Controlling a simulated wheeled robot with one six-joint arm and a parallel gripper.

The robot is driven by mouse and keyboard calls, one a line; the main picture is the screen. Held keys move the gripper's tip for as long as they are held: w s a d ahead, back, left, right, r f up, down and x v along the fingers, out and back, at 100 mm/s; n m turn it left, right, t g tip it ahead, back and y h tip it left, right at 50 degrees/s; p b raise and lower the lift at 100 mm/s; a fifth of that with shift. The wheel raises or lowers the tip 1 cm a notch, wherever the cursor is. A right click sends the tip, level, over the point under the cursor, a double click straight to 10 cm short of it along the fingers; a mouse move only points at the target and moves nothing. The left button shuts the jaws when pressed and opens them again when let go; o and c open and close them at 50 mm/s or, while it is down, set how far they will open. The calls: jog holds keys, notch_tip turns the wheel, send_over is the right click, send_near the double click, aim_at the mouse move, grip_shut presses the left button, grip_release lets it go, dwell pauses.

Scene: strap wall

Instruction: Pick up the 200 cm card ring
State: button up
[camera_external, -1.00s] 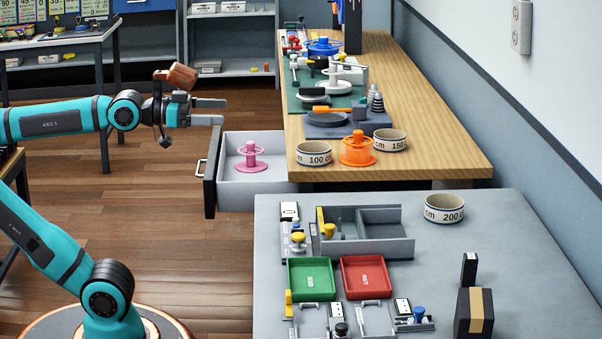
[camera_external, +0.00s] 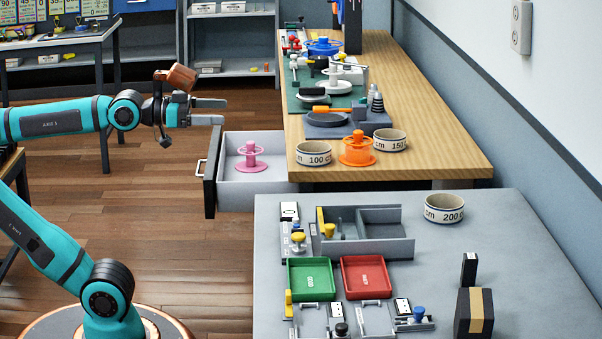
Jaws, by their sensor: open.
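The 200 cm card ring (camera_external: 444,209) is a cream ring with dark rims, lying flat at the back right of the grey table (camera_external: 520,250). Its printed "200" faces the camera. My gripper (camera_external: 222,111) is open and empty, pointing right. It is in the air left of the wooden bench, well to the left of the ring and apart from it. Two similar rings, the 100 cm ring (camera_external: 313,154) and the 150 cm ring (camera_external: 390,141), stand on the wooden bench.
An open drawer (camera_external: 270,185) with a pink spool juts out below my gripper. An orange spool (camera_external: 357,150) stands between the two bench rings. A grey divided box (camera_external: 390,246), green tray (camera_external: 311,280), red tray (camera_external: 365,278) and dark box (camera_external: 474,313) occupy the grey table.

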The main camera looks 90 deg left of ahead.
jog(key=shift+r, duration=0.1)
jog(key=w+r+n+g, duration=0.2)
jog(key=w+r+g, duration=0.25)
jog(key=w, duration=0.75)
jog(key=n+g, duration=0.8)
jog(key=g, duration=0.5)
send_over(444, 203)
jog(key=d, duration=0.4)
notch_tip(444, 203, down, 11)
jog(key=f, duration=1.1)
jog(key=shift+s+d+f, duration=0.1)
jog(key=shift+s+f, duration=0.1)
jog(key=shift+s, duration=0.05)
jog(key=f, duration=0.4)
jog(key=shift+s+d+f, duration=0.1)
jog(key=shift+s+d, duration=0.1)
jog(key=shift+s, duration=0.1)
jog(key=shift+f, duration=0.7)
